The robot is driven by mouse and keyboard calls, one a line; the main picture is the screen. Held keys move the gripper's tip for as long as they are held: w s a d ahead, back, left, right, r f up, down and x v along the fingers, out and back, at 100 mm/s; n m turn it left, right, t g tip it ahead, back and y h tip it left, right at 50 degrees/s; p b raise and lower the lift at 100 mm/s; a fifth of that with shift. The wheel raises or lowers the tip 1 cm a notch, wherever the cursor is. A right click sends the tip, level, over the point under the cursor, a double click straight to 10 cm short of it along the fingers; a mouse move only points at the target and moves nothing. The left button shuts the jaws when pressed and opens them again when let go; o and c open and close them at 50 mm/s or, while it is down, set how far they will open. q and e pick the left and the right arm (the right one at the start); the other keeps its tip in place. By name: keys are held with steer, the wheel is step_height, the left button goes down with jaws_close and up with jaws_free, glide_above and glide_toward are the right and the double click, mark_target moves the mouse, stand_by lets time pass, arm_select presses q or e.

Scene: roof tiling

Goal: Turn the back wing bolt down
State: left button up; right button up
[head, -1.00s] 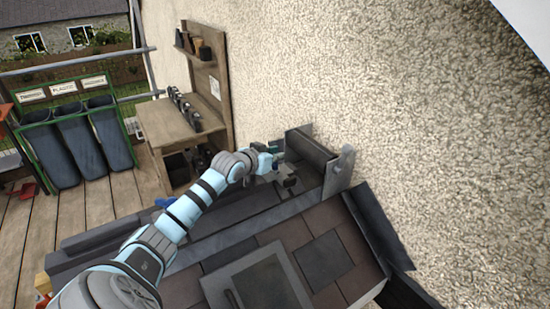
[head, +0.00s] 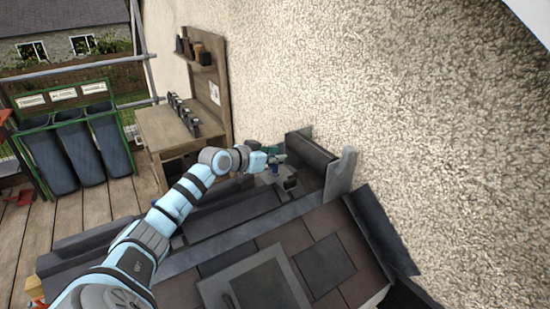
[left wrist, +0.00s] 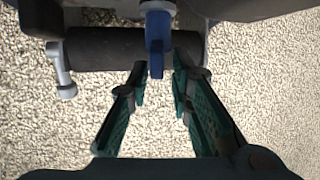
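The blue wing bolt (left wrist: 157,45) hangs down from the top middle of the left wrist view, with its lower end between the tips of my left gripper's fingers. My left gripper (left wrist: 160,72) has green fingers that stand apart, with a gap seen on either side of the bolt. In the head view, my left gripper (head: 279,160) is at the far end of the roof. A small blue piece (head: 275,170) shows just below it there, partly hidden by the fingers. My right gripper is not in view.
A dark roller (left wrist: 125,50) lies behind the bolt, with a grey lever (left wrist: 62,72) at its left end. The rough wall (head: 400,130) rises close to the right. A wooden bench (head: 165,130) and blue bins (head: 75,150) stand beyond the roof.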

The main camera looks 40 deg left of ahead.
arm_select(q)
steer(key=shift+s+d, duration=0.15)
steer(key=shift+s+a+r, duration=0.1)
steer(key=shift+s+a, duration=0.1)
steer(key=shift+s, duration=0.2)
steer(key=v, duration=0.6)
steer(key=shift+s+a+r, duration=0.15)
steer(key=shift+a, duration=0.1)
steer(key=shift+s+d+r, duration=0.15)
steer(key=shift+s+d, duration=0.1)
steer(key=shift+d, duration=0.25)
steer(key=shift+w, duration=0.2)
steer(key=shift+d, duration=0.1)
